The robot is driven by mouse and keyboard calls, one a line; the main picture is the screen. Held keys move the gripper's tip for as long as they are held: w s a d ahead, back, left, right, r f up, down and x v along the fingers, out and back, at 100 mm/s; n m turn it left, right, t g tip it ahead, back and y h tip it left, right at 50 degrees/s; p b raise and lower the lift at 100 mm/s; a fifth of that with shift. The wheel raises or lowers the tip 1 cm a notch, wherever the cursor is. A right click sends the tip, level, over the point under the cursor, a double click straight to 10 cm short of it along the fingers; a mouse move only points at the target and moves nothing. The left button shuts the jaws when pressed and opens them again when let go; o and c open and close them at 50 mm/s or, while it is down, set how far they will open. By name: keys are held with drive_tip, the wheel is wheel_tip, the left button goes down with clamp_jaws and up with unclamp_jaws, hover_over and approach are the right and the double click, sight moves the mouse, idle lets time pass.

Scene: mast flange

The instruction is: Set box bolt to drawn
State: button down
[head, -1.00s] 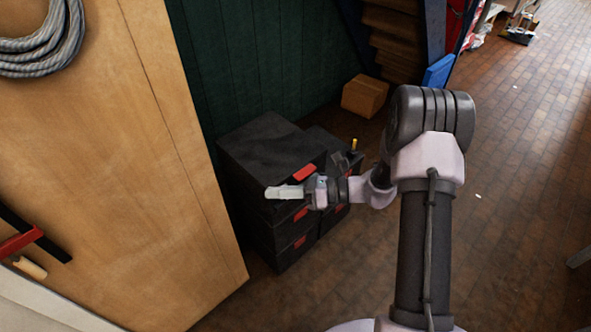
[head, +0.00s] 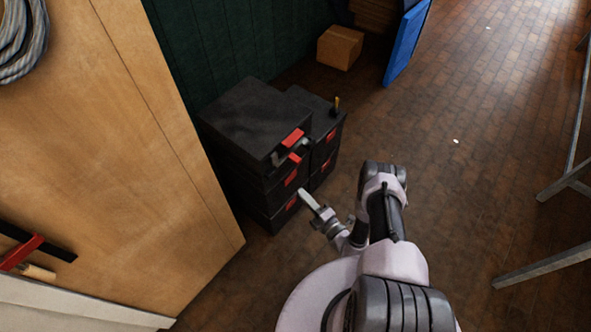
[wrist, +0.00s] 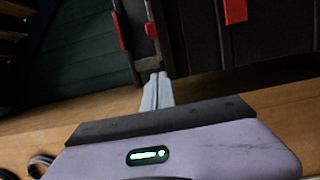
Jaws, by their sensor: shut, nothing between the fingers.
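A stack of black boxes (head: 250,110) with red latches stands by the green wall in the head view. A small grey metal fitting (head: 278,158) with red parts beside it sits at the front of the top box; it may be the box bolt, but I cannot tell its position. My gripper (head: 305,196) is shut and empty, in front of the stack's lower right in the picture. In the wrist view, my closed fingers (wrist: 157,90) point at dark box faces. A grey metal edge (wrist: 137,50) with a red piece lies just beyond the tips; contact is unclear.
A wooden panel (head: 150,160) stands close on the left. A cardboard box (head: 340,47) and a blue panel (head: 407,42) are farther back. The brick floor on the right is mostly open.

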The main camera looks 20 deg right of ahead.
drive_tip(key=w+b, duration=0.3)
drive_tip(key=w, duration=0.8)
drive_tip(key=shift+a+b, duration=0.2)
drive_tip(key=shift+b, duration=0.2)
drive_tip(key=w+d+b, duration=0.1)
drive_tip(key=d+b, duration=0.1)
drive_tip(key=w+d+b, duration=0.1)
drive_tip(key=w, duration=0.1)
drive_tip(key=shift+d+b, duration=0.4)
